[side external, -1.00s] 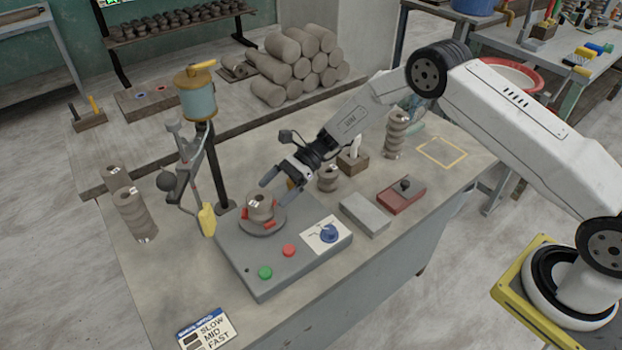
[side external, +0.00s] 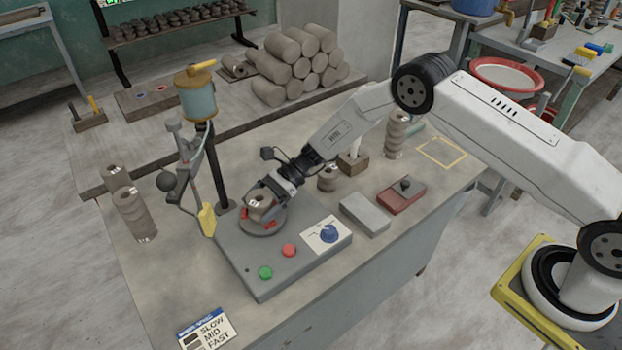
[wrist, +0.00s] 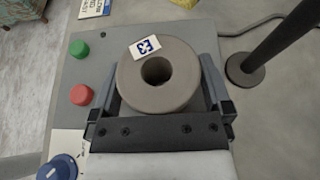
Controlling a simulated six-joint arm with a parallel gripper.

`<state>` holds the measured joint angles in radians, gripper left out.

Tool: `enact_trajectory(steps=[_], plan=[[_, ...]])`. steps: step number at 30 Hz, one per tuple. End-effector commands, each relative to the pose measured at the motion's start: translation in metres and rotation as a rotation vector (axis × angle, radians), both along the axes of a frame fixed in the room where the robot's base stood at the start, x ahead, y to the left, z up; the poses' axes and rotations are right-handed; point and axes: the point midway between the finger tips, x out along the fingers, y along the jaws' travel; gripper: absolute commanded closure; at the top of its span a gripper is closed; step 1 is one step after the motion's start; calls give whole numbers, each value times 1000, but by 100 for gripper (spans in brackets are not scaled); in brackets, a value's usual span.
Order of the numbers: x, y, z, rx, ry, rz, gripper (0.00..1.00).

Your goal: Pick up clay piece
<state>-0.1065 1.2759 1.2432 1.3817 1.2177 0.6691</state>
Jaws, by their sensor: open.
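The clay piece (wrist: 178,91) is a grey-brown ring with a centre hole and a white-and-blue tag on top. It sits on the round wheel head of the grey machine, and in the side view (side external: 257,208) it is partly covered by my gripper. My gripper (wrist: 160,85) is open, with one finger on each side of the clay piece. In the side view my gripper (side external: 262,198) reaches down over the wheel head. I cannot tell whether the fingers touch the clay.
The grey machine (side external: 265,278) has a green button (side external: 265,272), a red button (side external: 289,250) and a blue knob (side external: 329,233). A black post (side external: 217,165) with a hanging arm stands close by. Stacked clay rings (side external: 133,215) stand at left. A grey block (side external: 364,213) and red box (side external: 402,194) lie at right.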

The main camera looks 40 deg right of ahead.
Motion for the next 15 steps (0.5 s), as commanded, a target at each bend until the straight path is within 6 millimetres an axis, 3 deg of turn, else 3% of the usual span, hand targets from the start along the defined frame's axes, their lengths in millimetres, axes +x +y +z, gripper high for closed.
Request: enact_trajectory(steps=[7, 8, 15], plan=[[0, 0, 0, 0, 0, 0, 0], [0, 0, 0, 0, 0, 0, 6], [0, 0, 0, 0, 0, 0, 83]])
